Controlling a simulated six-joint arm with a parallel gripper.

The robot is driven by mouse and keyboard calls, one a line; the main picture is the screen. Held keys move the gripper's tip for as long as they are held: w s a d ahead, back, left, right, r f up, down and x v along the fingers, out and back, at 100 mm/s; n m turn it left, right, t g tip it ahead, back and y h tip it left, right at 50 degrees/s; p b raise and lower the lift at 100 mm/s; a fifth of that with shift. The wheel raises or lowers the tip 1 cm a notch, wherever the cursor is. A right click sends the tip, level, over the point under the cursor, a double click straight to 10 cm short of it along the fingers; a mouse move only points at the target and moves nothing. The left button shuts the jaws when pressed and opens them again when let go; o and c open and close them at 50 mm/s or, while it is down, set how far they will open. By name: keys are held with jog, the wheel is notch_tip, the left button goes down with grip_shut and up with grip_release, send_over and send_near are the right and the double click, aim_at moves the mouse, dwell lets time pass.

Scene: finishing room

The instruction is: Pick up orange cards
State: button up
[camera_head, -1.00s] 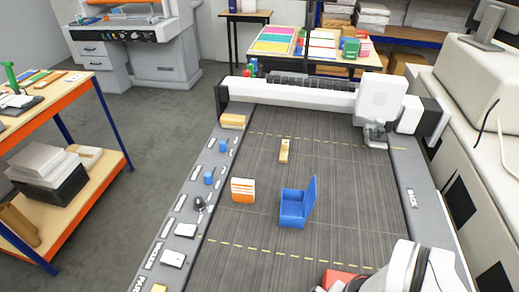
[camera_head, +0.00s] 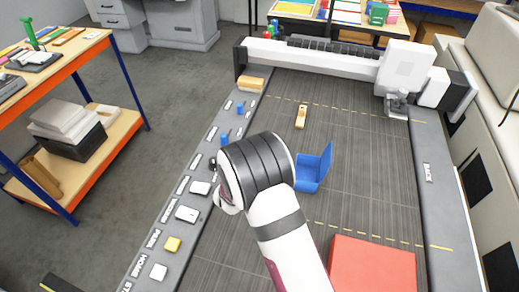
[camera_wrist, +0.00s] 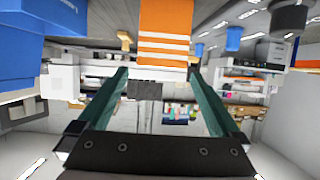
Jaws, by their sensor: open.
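The orange cards (camera_wrist: 165,18), a block with white stripes, show at the top middle of the wrist view, ahead of my gripper's fingers. In the head view my arm hides them. My gripper (camera_wrist: 160,76) is open and empty, its two green fingers spread left and right of the cards' line. A gap to the cards seems to remain, but I cannot tell how large. My gripper's fingers are hidden behind my arm in the head view.
A blue open box (camera_head: 307,172) stands close to the right of my arm; it fills the wrist view's upper left (camera_wrist: 25,50). A wooden block (camera_head: 301,116) lies beyond. A red box (camera_head: 370,265) is nearer.

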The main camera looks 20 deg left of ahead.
jog(key=x, duration=0.8)
jog(key=shift+a+f, duration=0.1)
jog(key=shift+f, duration=0.05)
jog(key=c, duration=1.2)
jog(key=shift+o, duration=0.2)
